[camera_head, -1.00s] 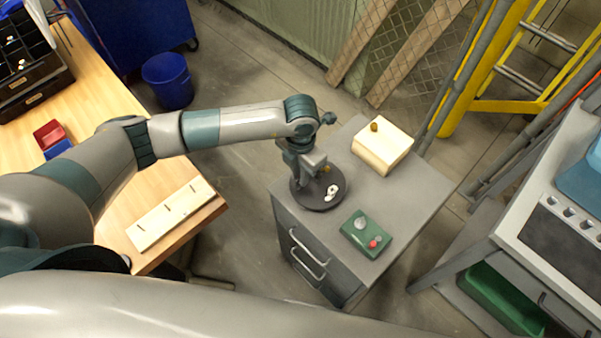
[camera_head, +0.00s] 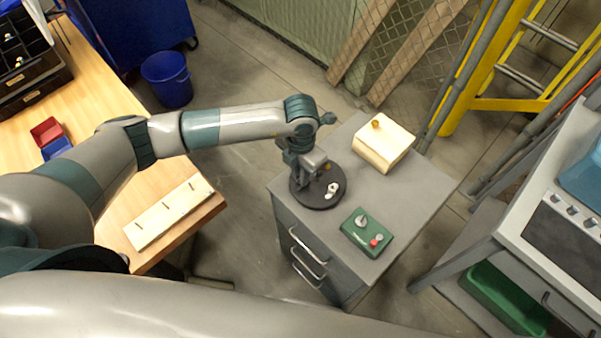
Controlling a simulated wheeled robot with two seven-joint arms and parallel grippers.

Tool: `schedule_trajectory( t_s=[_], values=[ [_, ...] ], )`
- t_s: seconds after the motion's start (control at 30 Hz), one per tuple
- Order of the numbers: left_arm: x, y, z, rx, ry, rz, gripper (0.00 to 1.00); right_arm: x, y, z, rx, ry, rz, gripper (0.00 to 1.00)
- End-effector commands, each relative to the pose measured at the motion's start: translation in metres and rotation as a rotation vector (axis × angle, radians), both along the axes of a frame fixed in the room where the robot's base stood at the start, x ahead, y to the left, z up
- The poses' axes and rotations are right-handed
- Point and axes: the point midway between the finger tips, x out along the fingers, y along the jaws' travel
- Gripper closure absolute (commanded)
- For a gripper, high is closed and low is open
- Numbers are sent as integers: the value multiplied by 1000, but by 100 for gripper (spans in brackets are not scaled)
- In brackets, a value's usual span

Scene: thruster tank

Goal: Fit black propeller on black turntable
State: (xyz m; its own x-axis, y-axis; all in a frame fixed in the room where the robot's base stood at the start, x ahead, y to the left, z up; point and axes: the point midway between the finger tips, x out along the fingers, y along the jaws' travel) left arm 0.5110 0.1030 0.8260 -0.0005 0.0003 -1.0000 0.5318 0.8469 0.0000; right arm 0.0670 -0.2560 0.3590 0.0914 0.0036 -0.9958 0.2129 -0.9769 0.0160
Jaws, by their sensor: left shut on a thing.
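The black turntable (camera_head: 318,202) is a round dark disc on top of the grey cabinet, at the picture's middle. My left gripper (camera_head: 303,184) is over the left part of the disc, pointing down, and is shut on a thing. The held thing is mostly hidden by the gripper, so I cannot make out the black propeller's shape or whether it touches the disc. A small white piece (camera_head: 333,188) shows on the disc, right of the gripper. My right gripper is not in view.
A green control box (camera_head: 364,238) with a grey knob and a red button sits on the cabinet top (camera_head: 412,200) in front. A cream box (camera_head: 383,147) with a brass-coloured knob stands behind. A wooden workbench (camera_head: 190,222) is at left. Free cabinet top lies to the right.

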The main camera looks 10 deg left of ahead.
Motion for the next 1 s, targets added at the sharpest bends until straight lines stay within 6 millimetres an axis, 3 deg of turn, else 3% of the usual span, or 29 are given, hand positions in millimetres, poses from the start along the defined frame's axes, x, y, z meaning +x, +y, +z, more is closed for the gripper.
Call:
schedule_trajectory(
  t_s=[0.73,0.77,0.83,1.0],
  values=[
    [0,0,-6,0,0,0,100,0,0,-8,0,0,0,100],
    [0,0,-6,0,0,0,78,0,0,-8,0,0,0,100],
    [0,0,-6,0,0,0,63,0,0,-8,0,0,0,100],
    [0,0,-6,0,0,0,63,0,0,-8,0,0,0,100]
  ],
)
